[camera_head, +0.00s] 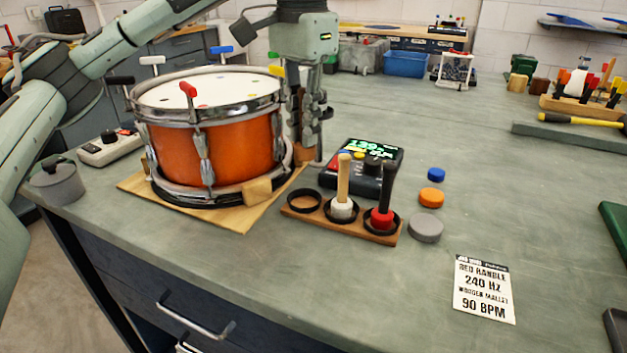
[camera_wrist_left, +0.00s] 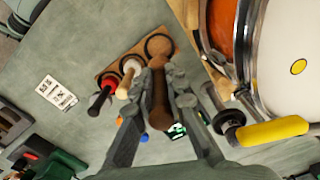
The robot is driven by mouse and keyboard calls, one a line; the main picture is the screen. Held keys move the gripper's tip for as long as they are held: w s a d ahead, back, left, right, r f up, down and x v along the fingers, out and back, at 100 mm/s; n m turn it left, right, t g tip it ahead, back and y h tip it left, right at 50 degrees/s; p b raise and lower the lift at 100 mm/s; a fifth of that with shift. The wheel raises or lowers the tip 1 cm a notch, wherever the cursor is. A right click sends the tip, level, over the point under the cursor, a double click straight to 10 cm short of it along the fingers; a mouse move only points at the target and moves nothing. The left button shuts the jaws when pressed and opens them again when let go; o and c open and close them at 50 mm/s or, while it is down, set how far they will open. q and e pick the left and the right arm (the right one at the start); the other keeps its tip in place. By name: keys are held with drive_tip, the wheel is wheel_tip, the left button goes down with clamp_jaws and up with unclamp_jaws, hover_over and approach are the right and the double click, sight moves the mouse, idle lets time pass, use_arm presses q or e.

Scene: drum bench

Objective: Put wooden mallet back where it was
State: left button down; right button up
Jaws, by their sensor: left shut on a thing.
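My left gripper (camera_head: 306,135) hangs pointing down between the drum and the black metronome box, shut on the brown wooden mallet (camera_wrist_left: 158,95). The mallet's brown head shows below the fingers in the head view (camera_head: 303,154). In the left wrist view the mallet's far end overlaps the empty ring of the rack; the gap between them is hard to judge. The wooden rack (camera_head: 357,228) has three black rings. Its left ring (camera_head: 303,201) is empty. A white-headed mallet (camera_head: 342,190) stands in the middle ring and a red-headed, black-handled mallet (camera_head: 383,205) in the right one.
The orange drum (camera_head: 215,150) stands close left of the gripper, with drum keys on its rim. The metronome box (camera_head: 362,168) is close right. Blue, orange and grey discs (camera_head: 425,228) lie right of the rack. A white card (camera_head: 484,289) lies on the clear front bench.

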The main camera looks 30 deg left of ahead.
sight(302, 158)
use_arm(q)
wheel_tip(302, 158, down, 2)
drive_tip(key=shift+s+f, duration=0.1)
drive_tip(key=shift+s, duration=0.05)
drive_tip(key=shift+s+f, duration=0.1)
drive_tip(key=shift+f, duration=3.1)
use_arm(e)
drive_tip(key=shift+s+f, duration=0.3)
drive_tip(key=shift+s, duration=0.15)
